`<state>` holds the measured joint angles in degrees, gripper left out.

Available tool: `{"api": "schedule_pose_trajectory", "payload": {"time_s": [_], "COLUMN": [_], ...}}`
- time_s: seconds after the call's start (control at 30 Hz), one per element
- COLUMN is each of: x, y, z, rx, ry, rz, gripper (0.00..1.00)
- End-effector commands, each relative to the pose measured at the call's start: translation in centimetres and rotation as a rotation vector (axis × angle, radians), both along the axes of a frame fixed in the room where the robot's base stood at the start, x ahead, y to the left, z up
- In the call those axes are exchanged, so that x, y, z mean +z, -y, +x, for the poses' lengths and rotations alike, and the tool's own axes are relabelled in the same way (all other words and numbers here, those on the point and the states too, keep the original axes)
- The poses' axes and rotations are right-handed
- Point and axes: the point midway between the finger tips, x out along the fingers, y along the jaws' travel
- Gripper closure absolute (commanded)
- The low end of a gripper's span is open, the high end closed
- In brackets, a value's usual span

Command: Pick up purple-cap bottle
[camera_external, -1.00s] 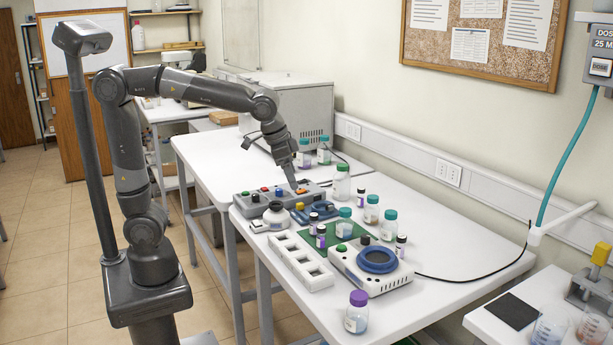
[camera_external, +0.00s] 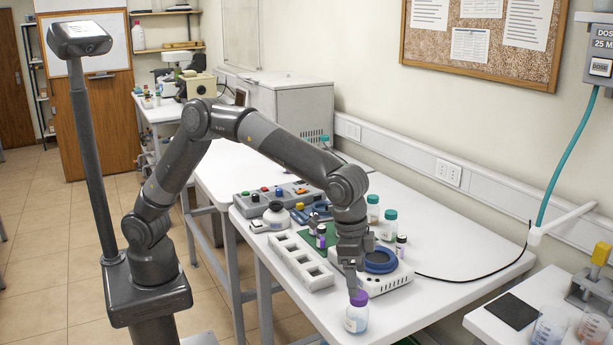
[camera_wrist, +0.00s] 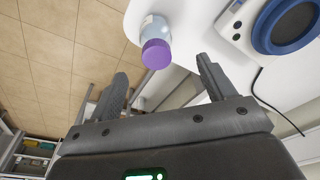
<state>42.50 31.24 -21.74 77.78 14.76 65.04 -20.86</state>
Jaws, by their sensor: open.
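The purple-cap bottle (camera_external: 356,318) stands upright at the near edge of the white table, clear with a pale label. Its purple cap (camera_wrist: 156,54) shows in the wrist view just beyond and between the fingertips. My gripper (camera_external: 352,284) is above the bottle in the external view, pointing down, its tips close to the cap. In the wrist view my gripper (camera_wrist: 160,75) has its two fingers wide apart with nothing between them. I cannot tell whether a fingertip touches the cap.
A white device with a blue ring (camera_external: 381,262) stands just behind the bottle. A white rack with square openings (camera_external: 300,262) lies to the left. Teal-capped bottles (camera_external: 388,225) stand farther back. The table right of the device is clear except for a black cable.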

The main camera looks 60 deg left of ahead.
Motion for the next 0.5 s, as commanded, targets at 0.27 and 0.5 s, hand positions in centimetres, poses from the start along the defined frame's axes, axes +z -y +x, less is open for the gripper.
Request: {"api": "schedule_pose_trajectory", "payload": {"time_s": [0.27,0.5], "x": [-4.2,-5.7], "y": [0.4,0.6], "z": [0.4,0.4], "rx": [0.0,0.0], "ry": [-0.001,-0.001], "rz": [0.001,0.001], "gripper": [0.24,0.24]}}
